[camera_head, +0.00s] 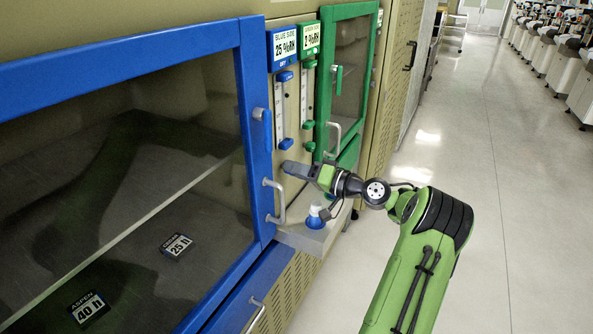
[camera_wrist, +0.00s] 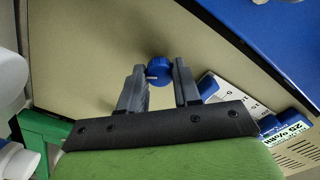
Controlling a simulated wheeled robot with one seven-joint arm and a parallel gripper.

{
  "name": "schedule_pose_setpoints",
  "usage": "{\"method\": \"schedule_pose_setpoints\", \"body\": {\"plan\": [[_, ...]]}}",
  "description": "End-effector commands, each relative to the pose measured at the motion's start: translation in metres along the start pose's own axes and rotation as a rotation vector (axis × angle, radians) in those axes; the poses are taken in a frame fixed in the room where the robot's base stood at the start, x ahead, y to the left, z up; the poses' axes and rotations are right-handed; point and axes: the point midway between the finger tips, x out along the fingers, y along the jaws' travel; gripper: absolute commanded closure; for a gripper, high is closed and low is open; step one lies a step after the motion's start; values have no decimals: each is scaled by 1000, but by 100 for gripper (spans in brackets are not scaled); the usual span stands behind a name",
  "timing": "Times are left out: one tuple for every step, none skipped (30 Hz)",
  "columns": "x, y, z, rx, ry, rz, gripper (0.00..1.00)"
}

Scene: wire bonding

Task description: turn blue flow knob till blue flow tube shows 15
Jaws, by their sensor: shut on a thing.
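The blue flow tube (camera_head: 279,108) is a narrow upright scale with blue end blocks on the beige panel, below the blue-side sign reading 25 %RH. Its float level is too small to read. In the wrist view the tube (camera_wrist: 238,102) lies slanted at the right. My gripper (camera_head: 287,167) is at the panel just below the tube's lower block. In the wrist view, the blue flow knob (camera_wrist: 158,68) sits between the tips of my gripper (camera_wrist: 160,76), which is shut on it. A pale mark shows on the knob. The gripper hides the knob in the head view.
A green flow tube (camera_head: 303,98) stands just right of the blue one. The blue cabinet door (camera_head: 255,130) with its handle (camera_head: 275,201) is at the left, a green door (camera_head: 349,70) at the right. A blue-and-white bottle (camera_head: 314,220) stands on a shelf below my gripper.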

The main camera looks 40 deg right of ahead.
Motion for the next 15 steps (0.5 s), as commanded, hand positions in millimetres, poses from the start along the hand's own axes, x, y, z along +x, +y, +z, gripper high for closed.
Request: {"method": "schedule_pose_setpoints", "body": {"plan": [[-1, 2, 1, 3, -4, 4, 98], [-1, 2, 1, 3, -4, 4, 98], [-1, 2, 1, 3, -4, 4, 63], [0, 2, 1, 4, -4, 4, 59], [0, 2, 1, 3, -4, 4, 54], [0, 1, 1, 3, -3, 3, 48], [0, 1, 1, 3, -3, 3, 43], [0, 1, 1, 3, -3, 3, 42], [0, 1, 1, 3, -2, 2, 42], [0, 1, 1, 2, -2, 2, 42], [0, 1, 1, 2, -2, 2, 42], [0, 1, 1, 2, -2, 2, 42], [0, 1, 0, 2, -2, 1, 42], [0, 0, 0, 2, -2, 1, 42], [-1, 0, 0, 2, -1, 2, 42]]}}
